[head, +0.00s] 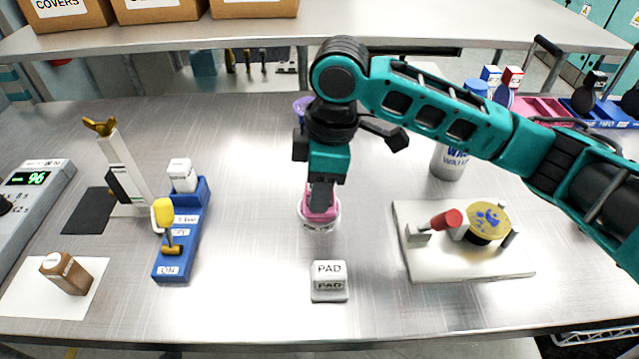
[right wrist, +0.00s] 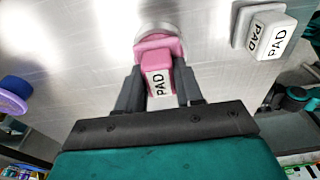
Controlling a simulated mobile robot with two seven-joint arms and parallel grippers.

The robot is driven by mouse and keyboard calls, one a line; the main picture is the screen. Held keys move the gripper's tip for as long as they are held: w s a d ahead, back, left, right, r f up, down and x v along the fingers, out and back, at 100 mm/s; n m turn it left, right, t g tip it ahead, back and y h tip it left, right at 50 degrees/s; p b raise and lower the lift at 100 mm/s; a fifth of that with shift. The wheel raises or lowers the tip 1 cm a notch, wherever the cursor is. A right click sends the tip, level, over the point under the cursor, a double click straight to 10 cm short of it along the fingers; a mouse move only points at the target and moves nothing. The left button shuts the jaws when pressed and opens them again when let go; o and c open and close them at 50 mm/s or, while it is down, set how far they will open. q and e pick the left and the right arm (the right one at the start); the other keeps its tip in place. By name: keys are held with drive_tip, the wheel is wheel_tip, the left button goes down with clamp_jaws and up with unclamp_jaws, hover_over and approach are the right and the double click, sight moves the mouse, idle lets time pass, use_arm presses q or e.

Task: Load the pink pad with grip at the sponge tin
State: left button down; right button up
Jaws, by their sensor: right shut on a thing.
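The pink pad (head: 318,205) is at the mouth of the round white sponge tin (head: 319,226) in the middle of the table. I cannot tell how deep it sits or whether it touches the sponge. Its grip, labelled PAD (right wrist: 158,84), is between the fingers of my right gripper (head: 322,190), which points down over the tin and is shut on it. In the right wrist view the pink pad (right wrist: 157,45) lies against the pale tin (right wrist: 157,29). The tin's inside is hidden. My left gripper is not in view.
A white block labelled PAD (head: 329,283) stands in front of the tin. A blue holder (head: 180,245) is at left. Table between is clear.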

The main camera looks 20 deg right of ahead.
drive_tip(key=shift+r+p, duration=1.1)
drive_tip(key=shift+r, duration=2.35)
drive_tip(key=shift+d+f+m, duration=0.3)
drive_tip(key=shift+d+m, duration=0.05)
drive_tip(key=shift+m, duration=0.35)
drive_tip(key=d+f+m, duration=0.1)
drive_tip(key=d+m, duration=0.1)
drive_tip(key=m, duration=0.2)
drive_tip(key=d+f+m+h, duration=0.1)
drive_tip(key=d+m, duration=0.1)
drive_tip(key=m, duration=0.3)
drive_tip(key=d+f+m+t, duration=0.1)
drive_tip(key=d+m, duration=0.1)
drive_tip(key=m, duration=0.2)
drive_tip(key=shift+s+d+f, duration=0.1)
drive_tip(key=shift+s+f, duration=0.2)
drive_tip(key=shift+f, duration=0.05)
